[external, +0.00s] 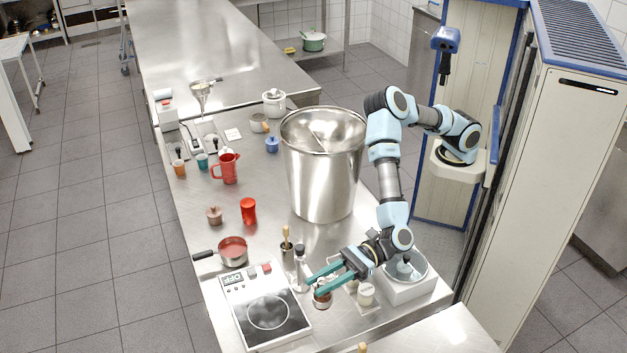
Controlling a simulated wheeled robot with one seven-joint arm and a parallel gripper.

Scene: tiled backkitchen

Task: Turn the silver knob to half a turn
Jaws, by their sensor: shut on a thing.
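My gripper (314,288) reaches left from the arm, low over the near part of the steel counter. Its two teal fingers stand some way apart. A small round brown pot with a pale top (322,299) is at the fingertips, and the fingers appear to be shut on it; the contact is partly hidden. I cannot make out a clearly silver knob. A white hotplate (237,302) with a black glass top lies left of the gripper.
A clear-and-silver shaker (300,272) stands close behind the fingers. A white jar (366,294) and a white appliance with a grey bowl (408,290) are right of them. A large steel pot (323,175) stands behind.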

